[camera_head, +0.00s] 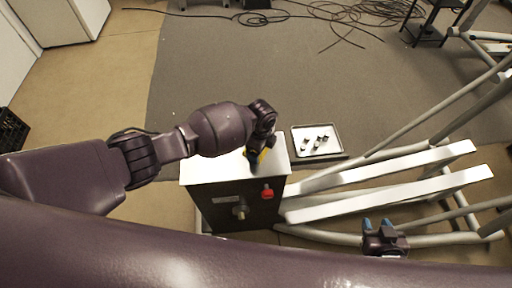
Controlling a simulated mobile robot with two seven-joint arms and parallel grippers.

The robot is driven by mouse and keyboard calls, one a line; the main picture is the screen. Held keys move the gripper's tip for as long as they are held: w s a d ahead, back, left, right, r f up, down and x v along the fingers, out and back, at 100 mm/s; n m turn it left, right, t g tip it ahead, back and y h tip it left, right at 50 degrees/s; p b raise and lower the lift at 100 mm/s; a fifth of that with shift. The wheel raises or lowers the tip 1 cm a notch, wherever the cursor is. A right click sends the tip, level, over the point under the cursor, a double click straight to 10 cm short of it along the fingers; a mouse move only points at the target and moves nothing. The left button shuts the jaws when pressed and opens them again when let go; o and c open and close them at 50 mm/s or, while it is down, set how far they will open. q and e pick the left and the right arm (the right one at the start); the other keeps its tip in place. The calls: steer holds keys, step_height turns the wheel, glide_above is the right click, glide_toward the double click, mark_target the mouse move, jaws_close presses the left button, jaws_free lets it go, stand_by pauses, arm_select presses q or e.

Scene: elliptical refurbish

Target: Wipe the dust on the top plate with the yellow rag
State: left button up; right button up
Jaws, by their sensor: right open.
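The top plate (212,170) is the pale upper face of a dark box with a red knob, low in the middle of the head view. The yellow rag (246,152) shows as small yellow patches on the plate, mostly hidden by my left gripper. My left gripper (255,163) points down at the rag, at the plate's right part; its fingers are dark and I cannot tell whether they are closed on it. Dust cannot be made out on the plate. My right gripper (377,224), with blue fingertips, is open and empty, to the right of the box.
A shallow tray (297,152) with several small dark parts stands right of the plate. White and grey bars of the elliptical machine (400,172) fill the right side. Loose black cables (340,20) lie on the floor at the back.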

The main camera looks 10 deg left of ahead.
arm_select(q)
steer(key=shift+w+d+b, duration=0.15)
steer(key=shift+d+b, duration=0.05)
steer(key=shift+d, duration=0.4)
steer(key=shift+w+d+b, duration=0.15)
steer(key=shift+d+b, duration=0.05)
steer(key=shift+d, duration=0.35)
steer(key=shift+f, duration=0.15)
steer(key=shift+a, duration=0.1)
